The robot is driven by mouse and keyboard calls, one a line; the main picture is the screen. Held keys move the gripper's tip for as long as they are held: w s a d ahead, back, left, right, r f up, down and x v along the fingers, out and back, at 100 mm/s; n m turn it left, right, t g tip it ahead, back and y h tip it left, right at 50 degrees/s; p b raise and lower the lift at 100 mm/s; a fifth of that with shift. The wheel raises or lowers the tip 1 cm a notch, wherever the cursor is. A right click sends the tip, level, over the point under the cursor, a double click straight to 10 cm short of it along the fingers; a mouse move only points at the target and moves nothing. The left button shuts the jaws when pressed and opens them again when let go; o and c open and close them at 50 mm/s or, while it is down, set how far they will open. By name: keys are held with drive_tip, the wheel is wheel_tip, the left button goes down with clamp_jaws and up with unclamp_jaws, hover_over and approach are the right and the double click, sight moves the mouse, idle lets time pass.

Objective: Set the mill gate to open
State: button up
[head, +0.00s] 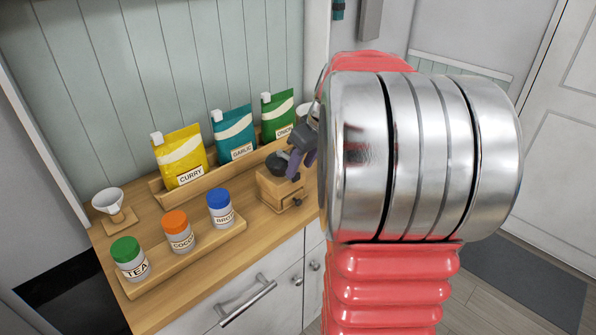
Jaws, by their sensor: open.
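The mill (279,190) is a small wooden box on the counter with a dark, bowl-like top (277,164). A dark knob shows low on its right front side. I cannot make out the gate or its position; part of the mill's top is behind my gripper. My gripper (302,161) has purple fingers and is open, with nothing seen between them. It is at the upper right of the mill, overlapping its top in the head view. I cannot tell whether it touches the mill.
Yellow curry (180,158), teal garlic (234,134) and green onion (278,115) pouches stand in a wooden rack behind. Tea (130,260), cocoa (178,233) and blue-lidded (219,208) jars stand on a front tray. My arm hides the right side.

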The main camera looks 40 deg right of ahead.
sight(296, 178)
drive_tip(key=x, duration=0.3)
drive_tip(key=shift+w+f, duration=0.15)
drive_tip(key=shift+f, duration=0.1)
drive_tip(key=shift+c, duration=0.3)
clamp_jaws()
